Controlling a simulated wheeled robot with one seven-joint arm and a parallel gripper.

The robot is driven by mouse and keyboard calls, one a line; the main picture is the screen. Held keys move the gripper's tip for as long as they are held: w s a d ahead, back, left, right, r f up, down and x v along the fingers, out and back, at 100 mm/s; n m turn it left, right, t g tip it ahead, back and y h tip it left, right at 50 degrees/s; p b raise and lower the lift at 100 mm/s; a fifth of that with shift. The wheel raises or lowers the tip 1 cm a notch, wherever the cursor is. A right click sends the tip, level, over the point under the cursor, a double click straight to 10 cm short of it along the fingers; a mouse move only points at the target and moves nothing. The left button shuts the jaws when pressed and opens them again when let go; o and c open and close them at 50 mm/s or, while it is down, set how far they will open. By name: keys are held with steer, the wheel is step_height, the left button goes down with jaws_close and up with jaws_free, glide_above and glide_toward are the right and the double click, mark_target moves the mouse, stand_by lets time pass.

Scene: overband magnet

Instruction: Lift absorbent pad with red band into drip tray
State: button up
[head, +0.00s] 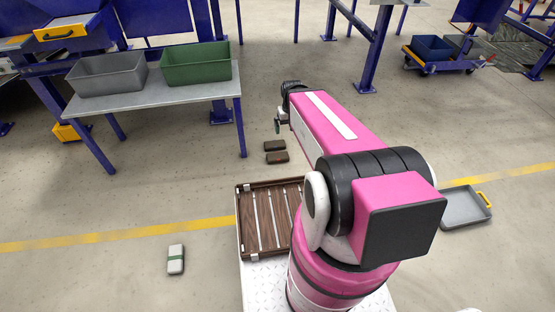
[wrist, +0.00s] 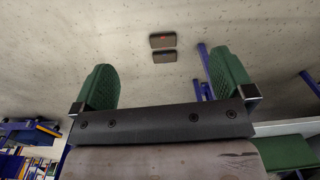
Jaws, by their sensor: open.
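The absorbent pad with the red band (wrist: 162,40) is a dark brown block lying flat on the floor, with a small red mark showing in the wrist view. In the head view it appears to be the nearer of two dark pads (head: 277,158). My gripper (head: 278,126) is open and empty beyond the pads; its green fingers stand wide apart in the wrist view (wrist: 160,85), with the pad well clear of them. The drip tray is probably the shallow grey tray (head: 462,208) with a yellow handle, on the floor at the right.
A second dark pad (wrist: 164,57) with a blue mark lies close beside the red-banded one. A pale pad with a green band (head: 176,260) lies at front left. A table (head: 150,100) carries grey and green bins. A slatted brown tray (head: 246,225) is beside my arm.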

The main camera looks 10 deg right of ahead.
steer(key=w+f+n+y, duration=0.1)
steer(key=w+f+n, duration=0.3)
steer(key=w+f, duration=0.65)
steer(key=n+y, duration=0.3)
steer(key=n, duration=1)
glide_toward(278, 156)
steer(key=x, duration=0.5)
steer(key=shift+s+d+f, duration=0.1)
steer(key=shift+f, duration=0.25)
steer(key=x, duration=0.4)
steer(key=shift+w+r, duration=0.1)
steer(key=shift+w, duration=0.2)
steer(key=shift+a+f, duration=0.4)
steer(key=shift+f, duration=0.05)
steer(key=shift+s, duration=0.1)
steer(key=c, duration=1)
steer(key=shift+r, duration=0.1)
